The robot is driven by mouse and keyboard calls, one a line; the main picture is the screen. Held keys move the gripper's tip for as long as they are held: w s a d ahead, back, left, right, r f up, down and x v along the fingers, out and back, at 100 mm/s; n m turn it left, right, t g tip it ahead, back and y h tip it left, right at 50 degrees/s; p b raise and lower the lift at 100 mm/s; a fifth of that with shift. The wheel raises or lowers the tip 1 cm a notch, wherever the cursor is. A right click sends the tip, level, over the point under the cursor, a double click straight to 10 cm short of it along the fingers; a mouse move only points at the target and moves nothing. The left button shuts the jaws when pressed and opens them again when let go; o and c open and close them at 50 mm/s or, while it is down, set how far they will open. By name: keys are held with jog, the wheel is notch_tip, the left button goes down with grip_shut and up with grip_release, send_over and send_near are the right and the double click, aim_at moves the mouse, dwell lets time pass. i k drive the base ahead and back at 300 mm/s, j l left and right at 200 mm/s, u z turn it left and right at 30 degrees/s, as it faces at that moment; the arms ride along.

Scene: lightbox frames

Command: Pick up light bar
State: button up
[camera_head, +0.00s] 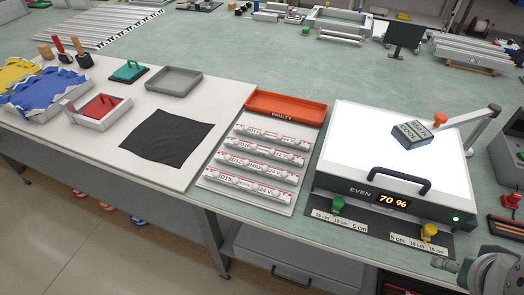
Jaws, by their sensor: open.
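The backmost light bar (272,138) lies nearest the orange tray, and the front light bar (242,185) lies nearest the table edge. The rows are apart from one another. A grey part of my arm shows at the bottom right corner, right of the board and in front of the lightbox. No gripper fingers can be made out there.
An orange tray marked "FAULTY" (288,108) stands empty behind the bars. A black cloth (167,142) lies left.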

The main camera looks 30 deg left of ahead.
aim_at(252, 188)
jog(key=k+j+u, duration=0.1)
jog(key=u, duration=0.35)
jog(key=k+j+u, duration=0.15)
jog(key=u, duration=0.3)
jog(key=k+j+u, duration=0.1)
jog(key=u, duration=0.35)
jog(key=i+j+z, duration=0.5)
jog(key=j+z, duration=0.25)
jog(key=j, duration=0.2)
jog(key=i+j+z, duration=0.25)
jog(key=j, duration=0.15)
jog(key=k, duration=0.05)
